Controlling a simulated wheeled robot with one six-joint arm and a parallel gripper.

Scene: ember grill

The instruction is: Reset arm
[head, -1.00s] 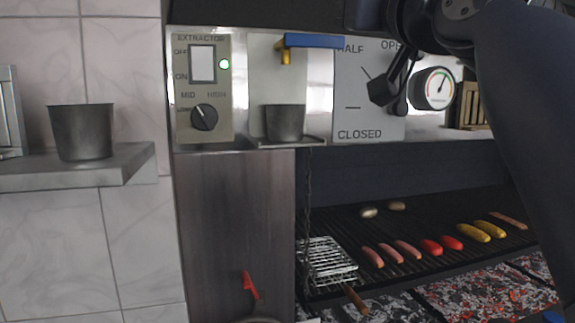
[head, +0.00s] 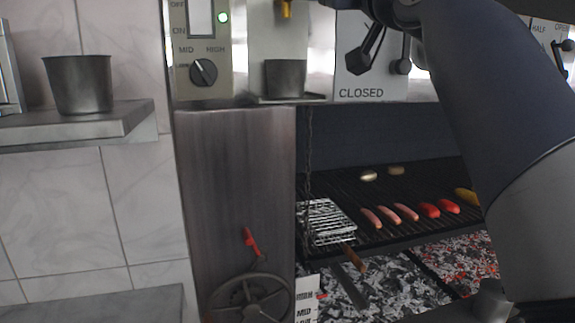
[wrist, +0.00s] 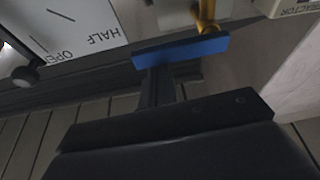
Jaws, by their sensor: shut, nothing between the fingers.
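My gripper (wrist: 180,48) shows in the wrist view as a dark body with a short stem and a blue bar at its end. It is shut with nothing in it. A yellow hook-like piece (wrist: 207,14) shows just beyond the blue bar; I cannot tell whether they touch. My arm fills the upper right and hides part of the grill and wall.
The damper panel (head: 362,93) with a black lever is close by my arm. The extractor panel (head: 204,83) and a metal pot (head: 286,77) are left of it. Sausages (head: 405,212) and a wire basket (head: 325,222) lie on the grill. Another pot (head: 80,85) stands on the left shelf.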

